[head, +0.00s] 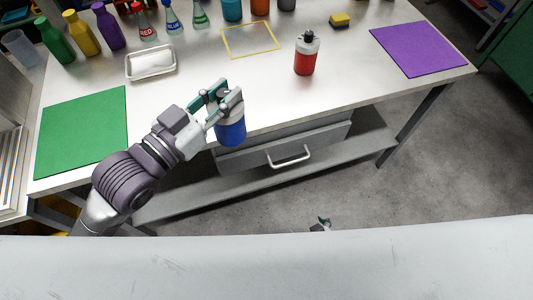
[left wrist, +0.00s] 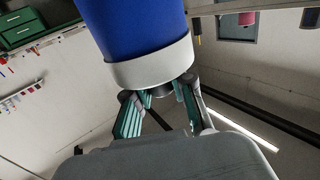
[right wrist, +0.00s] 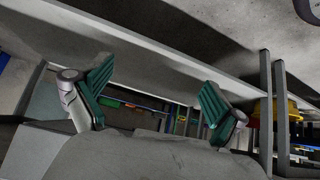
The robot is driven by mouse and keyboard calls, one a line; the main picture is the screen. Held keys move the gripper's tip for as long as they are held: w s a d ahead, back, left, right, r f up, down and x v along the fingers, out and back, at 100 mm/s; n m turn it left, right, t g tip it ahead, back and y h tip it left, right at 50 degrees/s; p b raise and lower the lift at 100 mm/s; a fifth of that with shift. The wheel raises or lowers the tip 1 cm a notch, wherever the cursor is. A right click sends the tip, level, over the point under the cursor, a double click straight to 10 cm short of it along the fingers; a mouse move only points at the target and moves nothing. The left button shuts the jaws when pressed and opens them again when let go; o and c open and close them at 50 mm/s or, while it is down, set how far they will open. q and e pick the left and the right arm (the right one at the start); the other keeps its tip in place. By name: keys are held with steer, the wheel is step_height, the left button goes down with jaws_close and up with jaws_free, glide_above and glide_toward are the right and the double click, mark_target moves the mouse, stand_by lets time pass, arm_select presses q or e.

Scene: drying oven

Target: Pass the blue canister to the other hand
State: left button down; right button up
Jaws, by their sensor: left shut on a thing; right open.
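The blue canister (head: 231,131) has a white upper band and hangs upright at the table's front edge, in front of the drawer. My left gripper (head: 220,98) is shut on its top part. In the left wrist view the canister's blue body and white band (left wrist: 150,66) show large, with the left gripper's fingers (left wrist: 160,105) at its end. My right gripper (right wrist: 150,100) is open and empty in the right wrist view. In the head view only a small tip of the right gripper (head: 320,224) shows low, over the floor, well apart from the canister.
The table (head: 190,90) holds a red canister (head: 305,56), a white tray (head: 151,63), a green mat (head: 82,132), a purple mat (head: 417,49) and a yellow sponge (head: 339,20). Several bottles stand at the back. A drawer (head: 283,146) and a lower shelf (head: 350,150) are under the front edge.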

steer(key=w+a+r+t+y, duration=0.2)
steer(key=w+a+r, duration=0.2)
steer(key=r, duration=0.5)
steer(key=n+t+y, duration=0.3)
steer(key=t+y, duration=0.2)
steer(key=y, duration=0.2)
glide_toward(226, 118)
step_height(226, 118, down, 4)
steer(key=w, duration=0.2)
steer(key=x, duration=1.1)
steer(key=shift+w+f, duration=0.15)
steer(key=shift+w, duration=0.05)
